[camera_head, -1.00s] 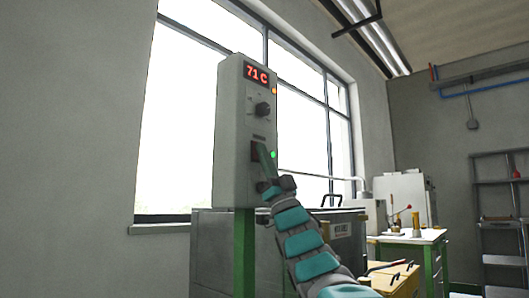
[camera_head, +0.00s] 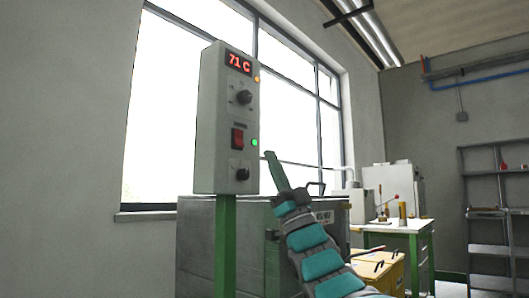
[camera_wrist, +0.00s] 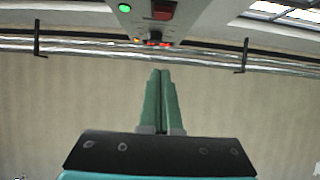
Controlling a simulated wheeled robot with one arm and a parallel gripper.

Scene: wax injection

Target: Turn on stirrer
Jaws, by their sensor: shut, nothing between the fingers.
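The grey control box (camera_head: 208,130) stands on a green post, with a red display reading 71 C (camera_head: 238,62). Below the display are an orange light (camera_head: 257,79), an upper knob (camera_head: 243,97), a red rocker switch (camera_head: 237,138), a lit green light (camera_head: 255,142) and a lower knob (camera_head: 240,173). My gripper (camera_head: 269,154) is shut and empty, its green fingertips just right of the box and apart from it in the picture. In the wrist view the closed fingers (camera_wrist: 160,73) point up toward the box's upside-down switch (camera_wrist: 163,10) and green light (camera_wrist: 125,8).
A grey metal tank (camera_head: 192,245) stands behind and below the box. To the right are a worktable (camera_head: 405,226), a yellow box (camera_head: 390,268) and a metal shelf rack (camera_head: 480,245). A large window is behind the box.

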